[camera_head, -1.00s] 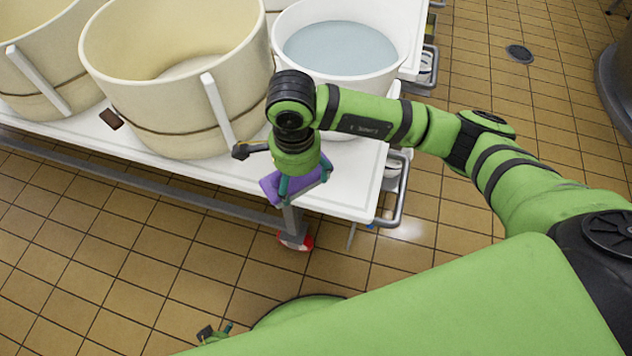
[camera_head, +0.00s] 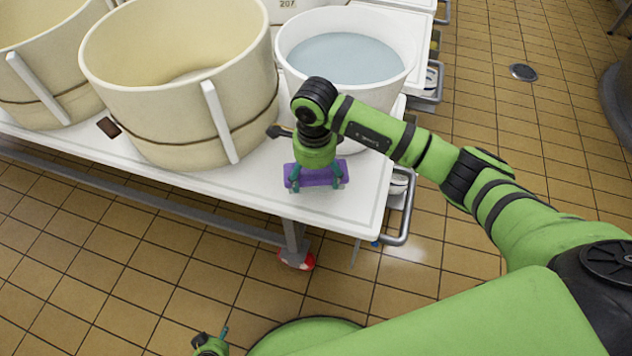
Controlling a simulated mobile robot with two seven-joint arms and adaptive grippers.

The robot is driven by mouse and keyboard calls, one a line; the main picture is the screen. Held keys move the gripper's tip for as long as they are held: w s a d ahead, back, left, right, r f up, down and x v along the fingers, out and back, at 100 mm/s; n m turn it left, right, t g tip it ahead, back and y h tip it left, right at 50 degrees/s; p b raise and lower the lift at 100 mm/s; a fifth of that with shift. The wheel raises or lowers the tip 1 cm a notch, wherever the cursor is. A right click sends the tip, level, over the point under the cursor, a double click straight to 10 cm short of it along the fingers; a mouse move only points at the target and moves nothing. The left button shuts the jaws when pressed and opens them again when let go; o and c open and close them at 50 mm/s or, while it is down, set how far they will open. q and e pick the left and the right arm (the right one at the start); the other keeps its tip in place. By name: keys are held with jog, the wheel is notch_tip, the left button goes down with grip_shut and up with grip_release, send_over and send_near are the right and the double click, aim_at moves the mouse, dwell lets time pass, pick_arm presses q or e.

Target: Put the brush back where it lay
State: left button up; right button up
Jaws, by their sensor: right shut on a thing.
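My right gripper (camera_head: 315,181) is shut on the brush (camera_head: 314,175), a purple block held crosswise between the teal fingers. The gripper points down over the front right part of the white table (camera_head: 345,195), in front of the tub of water. The brush is over the tabletop; I cannot tell whether it touches it. The bristles cannot be made out. My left gripper (camera_head: 214,341) shows only in part at the bottom edge, low over the floor and far from the table. I cannot tell whether it is open.
A white tub of bluish water (camera_head: 346,58) stands behind my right gripper. A large cream vat (camera_head: 180,100) stands to its left, with another beyond. A small dark brown block (camera_head: 109,127) lies near the table's front edge. A metal rail (camera_head: 404,212) runs along the right side.

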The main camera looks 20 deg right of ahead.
aim_at(316, 184)
jog(key=shift+w+d+f, duration=0.15)
jog(key=shift+d+f, duration=0.05)
notch_tip(316, 184, down, 3)
jog(key=shift+f, duration=0.4)
jog(key=shift+f+b, duration=0.25)
jog(key=shift+b, duration=0.05)
jog(key=o, duration=1.3)
jog(key=shift+r, duration=0.1)
jog(key=shift+c, duration=0.2)
